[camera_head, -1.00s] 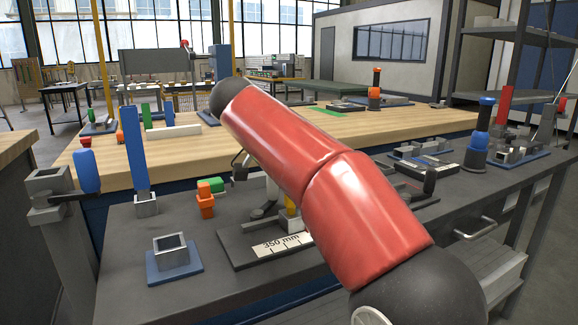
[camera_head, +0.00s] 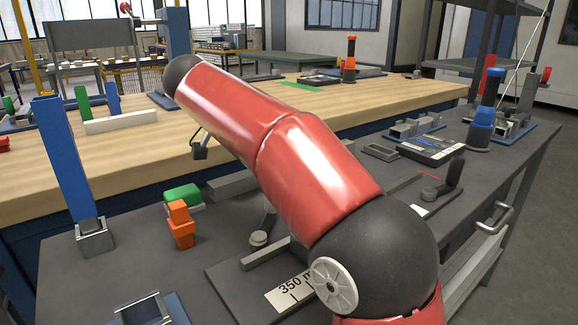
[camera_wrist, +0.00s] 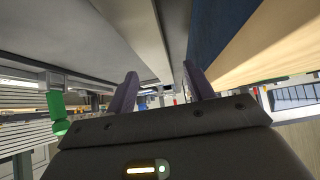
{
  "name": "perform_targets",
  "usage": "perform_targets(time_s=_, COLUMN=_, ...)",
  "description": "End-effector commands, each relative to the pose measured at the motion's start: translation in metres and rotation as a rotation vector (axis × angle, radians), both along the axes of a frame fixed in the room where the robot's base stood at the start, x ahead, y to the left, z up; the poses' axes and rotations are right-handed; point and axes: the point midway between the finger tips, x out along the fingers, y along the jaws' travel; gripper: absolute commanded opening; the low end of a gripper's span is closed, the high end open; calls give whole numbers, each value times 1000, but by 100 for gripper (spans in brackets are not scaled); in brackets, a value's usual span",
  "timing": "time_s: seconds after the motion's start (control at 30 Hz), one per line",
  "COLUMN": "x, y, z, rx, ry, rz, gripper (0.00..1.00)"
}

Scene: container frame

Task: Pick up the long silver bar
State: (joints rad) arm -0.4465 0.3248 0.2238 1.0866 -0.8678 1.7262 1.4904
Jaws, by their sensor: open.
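I cannot tell for certain which piece is the long silver bar. A short grey bar (camera_head: 264,253) lies on the dark plate (camera_head: 228,279) with the 350 mm label, partly hidden by my arm. Another grey bar (camera_head: 229,187) shows behind it, also cut off by my arm. A long off-white bar (camera_head: 121,123) lies on the wooden table. My gripper is hidden in the head view. In the wrist view my gripper (camera_wrist: 160,82) has its two dark fingers apart, with nothing visibly held. A long pale grey surface (camera_wrist: 148,30) runs ahead of them; I cannot tell what it is.
A tall blue post (camera_head: 66,165) stands in a grey socket at the left of the dark bench. An orange piece (camera_head: 180,226) and a green block (camera_head: 182,194) stand nearby. A black and blue stack (camera_head: 480,125) stands at the right.

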Motion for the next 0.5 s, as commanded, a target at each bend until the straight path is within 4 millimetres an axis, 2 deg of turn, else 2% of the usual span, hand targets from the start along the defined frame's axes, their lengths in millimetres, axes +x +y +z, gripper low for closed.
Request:
perform_targets(time_s=0.23, x=13, y=-25, z=-25, rx=-1, ry=1, rz=-3, gripper=53)
perform_targets(time_s=0.5, x=17, y=-30, z=-30, rx=1, ry=-1, rz=0, gripper=53)
